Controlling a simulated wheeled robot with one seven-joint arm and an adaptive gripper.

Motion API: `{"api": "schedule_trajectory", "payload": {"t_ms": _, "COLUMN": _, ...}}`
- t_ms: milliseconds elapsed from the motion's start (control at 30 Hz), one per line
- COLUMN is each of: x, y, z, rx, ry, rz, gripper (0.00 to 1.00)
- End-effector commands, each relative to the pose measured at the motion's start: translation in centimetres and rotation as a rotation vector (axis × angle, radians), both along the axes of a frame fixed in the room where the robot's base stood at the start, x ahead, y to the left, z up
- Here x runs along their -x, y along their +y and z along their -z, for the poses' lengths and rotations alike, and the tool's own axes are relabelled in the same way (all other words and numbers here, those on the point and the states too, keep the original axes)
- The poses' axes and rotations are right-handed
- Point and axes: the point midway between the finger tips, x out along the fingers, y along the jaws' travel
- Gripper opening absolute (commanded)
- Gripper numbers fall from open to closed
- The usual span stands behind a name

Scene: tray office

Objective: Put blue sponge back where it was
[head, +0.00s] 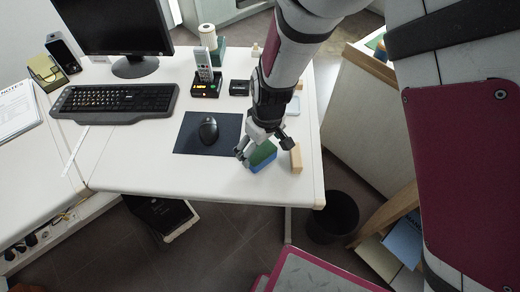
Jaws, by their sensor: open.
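The blue sponge (264,164), blue with a green upper side, lies on the white desk (215,178) near its front right. My gripper (263,150) is right above it, pointing down, with its fingers spread. One finger shows at the sponge's left and the other at its upper right. I cannot tell whether the fingers touch it.
A light wooden block (296,158) stands close to the sponge's right, near the desk's right edge. A mouse (208,129) on a dark mat (184,143) is to the left. The desk front left of the sponge is clear. A black bin (332,217) stands below.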

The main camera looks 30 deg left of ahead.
Motion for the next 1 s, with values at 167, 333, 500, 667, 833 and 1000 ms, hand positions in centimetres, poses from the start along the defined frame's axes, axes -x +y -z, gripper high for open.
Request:
{"api": "schedule_trajectory", "payload": {"t_ms": 167, "x": 0.1, "y": -0.4, "z": -4.0, "rx": -0.003, "ry": -0.003, "rz": -0.001, "gripper": 0.94}}
{"api": "schedule_trajectory", "payload": {"t_ms": 333, "x": 0.3, "y": -0.8, "z": -6.8, "rx": -0.002, "ry": -0.003, "rz": 0.000, "gripper": 0.94}}
{"api": "schedule_trajectory", "payload": {"t_ms": 500, "x": 0.4, "y": -1.0, "z": -8.3, "rx": -0.001, "ry": -0.001, "rz": 0.000, "gripper": 0.94}}
{"api": "schedule_trajectory", "payload": {"t_ms": 667, "x": 0.4, "y": -1.0, "z": -8.7, "rx": 0.000, "ry": -0.001, "rz": 0.001, "gripper": 0.94}}
{"api": "schedule_trajectory", "payload": {"t_ms": 833, "x": 0.3, "y": -1.1, "z": -8.8, "rx": -0.001, "ry": -0.001, "rz": 0.003, "gripper": 0.94}}
{"api": "schedule_trajectory", "payload": {"t_ms": 1000, "x": -0.8, "y": -3.7, "z": -11.7, "rx": -0.016, "ry": -0.005, "rz": 0.078, "gripper": 0.94}}
